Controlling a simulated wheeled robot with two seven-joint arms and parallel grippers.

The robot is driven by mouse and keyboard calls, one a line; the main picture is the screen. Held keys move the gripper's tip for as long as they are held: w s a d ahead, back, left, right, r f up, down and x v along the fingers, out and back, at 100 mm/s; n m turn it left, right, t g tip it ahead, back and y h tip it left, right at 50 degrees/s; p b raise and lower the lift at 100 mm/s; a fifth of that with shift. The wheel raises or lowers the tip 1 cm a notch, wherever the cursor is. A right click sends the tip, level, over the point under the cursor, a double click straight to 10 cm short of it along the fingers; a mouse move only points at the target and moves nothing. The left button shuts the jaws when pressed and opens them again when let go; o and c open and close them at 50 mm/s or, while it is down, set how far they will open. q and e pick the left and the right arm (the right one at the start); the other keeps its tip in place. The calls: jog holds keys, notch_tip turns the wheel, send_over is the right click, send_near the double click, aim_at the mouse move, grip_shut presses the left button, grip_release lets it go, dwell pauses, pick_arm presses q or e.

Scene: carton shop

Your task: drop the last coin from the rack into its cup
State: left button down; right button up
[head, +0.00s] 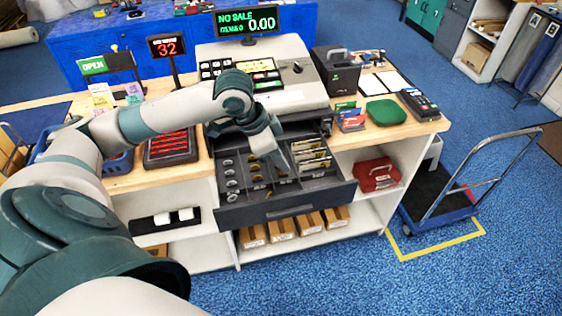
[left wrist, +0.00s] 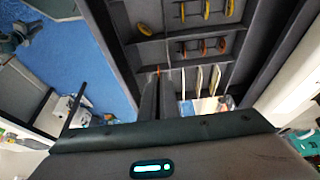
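The open cash drawer (head: 290,205) juts out below the register and is split into compartments. Round coin cups (head: 230,182) line its left side, and banknotes lie in its right part. My left gripper (head: 281,165) points down over the middle of the drawer. In the left wrist view its two fingers (left wrist: 159,95) are close together, with a thin copper-orange coin (left wrist: 158,70) edge-on at their tips. Yellow and copper coins show in compartments beyond the fingers. I cannot make out which cup lies under the coin, nor clearly identify the rack. My right gripper is out of view.
The register (head: 265,75) stands above the drawer. A dark panel with red rows (head: 170,145) lies left on the counter. A green pad (head: 386,111) and card terminal (head: 418,103) lie right. A red box (head: 377,174) sits on the shelf; a trolley (head: 440,205) stands right.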

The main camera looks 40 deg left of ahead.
pick_arm(q)
jog(key=c, duration=1.9)
grip_release()
jog(key=shift+c, duration=0.2)
jog(key=b+v, duration=0.2)
jog(key=v, duration=1.5)
jog(key=shift+r+b, duration=0.2)
jog(key=shift+b, duration=0.15)
jog(key=shift+s+f, duration=0.1)
jog(key=shift+s, duration=0.1)
